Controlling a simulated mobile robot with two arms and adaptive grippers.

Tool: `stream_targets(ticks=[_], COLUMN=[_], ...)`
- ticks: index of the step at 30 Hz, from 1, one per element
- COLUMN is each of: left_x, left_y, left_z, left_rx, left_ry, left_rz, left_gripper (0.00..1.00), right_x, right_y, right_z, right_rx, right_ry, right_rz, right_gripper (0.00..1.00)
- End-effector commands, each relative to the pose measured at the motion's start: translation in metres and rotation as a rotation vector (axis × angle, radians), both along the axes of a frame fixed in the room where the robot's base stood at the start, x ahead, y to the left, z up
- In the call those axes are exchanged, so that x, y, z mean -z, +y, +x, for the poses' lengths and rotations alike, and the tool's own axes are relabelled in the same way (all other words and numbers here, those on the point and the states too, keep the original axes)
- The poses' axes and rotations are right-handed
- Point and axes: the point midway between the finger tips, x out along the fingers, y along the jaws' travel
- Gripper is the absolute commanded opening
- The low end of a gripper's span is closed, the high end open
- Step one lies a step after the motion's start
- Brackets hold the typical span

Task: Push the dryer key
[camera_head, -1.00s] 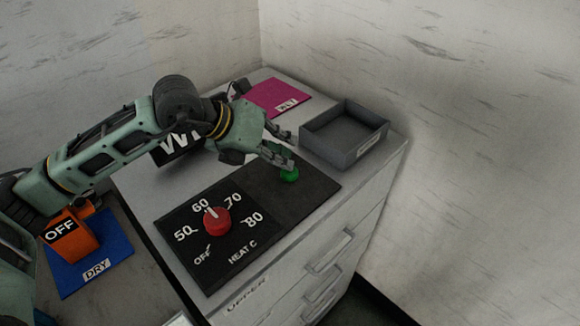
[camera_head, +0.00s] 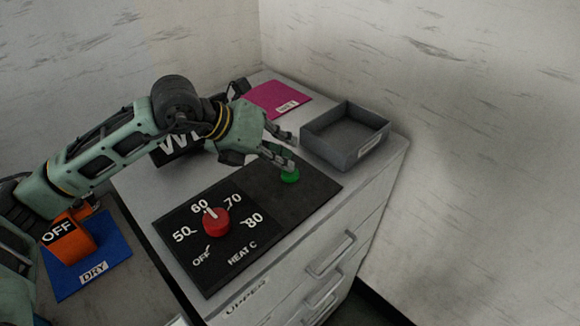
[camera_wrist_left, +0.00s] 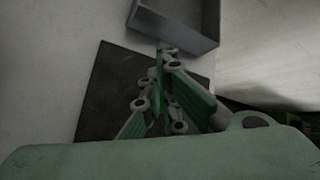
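An orange rocker-like block marked OFF (camera_head: 70,240) stands on a blue mat labelled DRY (camera_head: 110,254) at the lower left of the head view, under my left forearm, which partly hides it. A round green button (camera_head: 289,176) sits on the dark panel (camera_head: 315,187). In the left wrist view the fingers (camera_wrist_left: 165,90) overlap the panel and hide the button's outline. My right gripper is out of view.
A red dial (camera_head: 216,221), marked OFF to 80 and HEAT C, is on the near part of the panel. A grey open tray (camera_head: 345,157) stands close beyond the gripper. A magenta mat (camera_head: 272,99) lies at the back. Drawers (camera_head: 335,252) face the front.

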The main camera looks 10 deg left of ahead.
Motion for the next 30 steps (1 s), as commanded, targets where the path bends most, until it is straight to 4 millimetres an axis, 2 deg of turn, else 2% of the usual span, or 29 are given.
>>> stream_targets(ticks=[1, 2, 19, 30], left_x=[0.013, 0.011, -0.049, -0.051], left_y=[0.0, 0.0, -0.001, 0.0], left_z=[-0.006, -0.006, -0.004, -0.004], left_rx=[0.008, 0.008, 0.006, 0.005], left_ry=[0.031, 0.031, 0.02, 0.017], left_rz=[0.016, 0.016, 0.011, 0.01], left_gripper=[0.0, 0.0, 0.0, 0.0], right_x=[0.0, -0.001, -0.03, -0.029], right_y=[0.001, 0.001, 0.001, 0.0], right_z=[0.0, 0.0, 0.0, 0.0], right_rx=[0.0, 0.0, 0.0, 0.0], right_ry=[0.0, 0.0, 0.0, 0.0], right_rz=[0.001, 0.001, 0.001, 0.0], right_gripper=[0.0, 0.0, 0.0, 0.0])
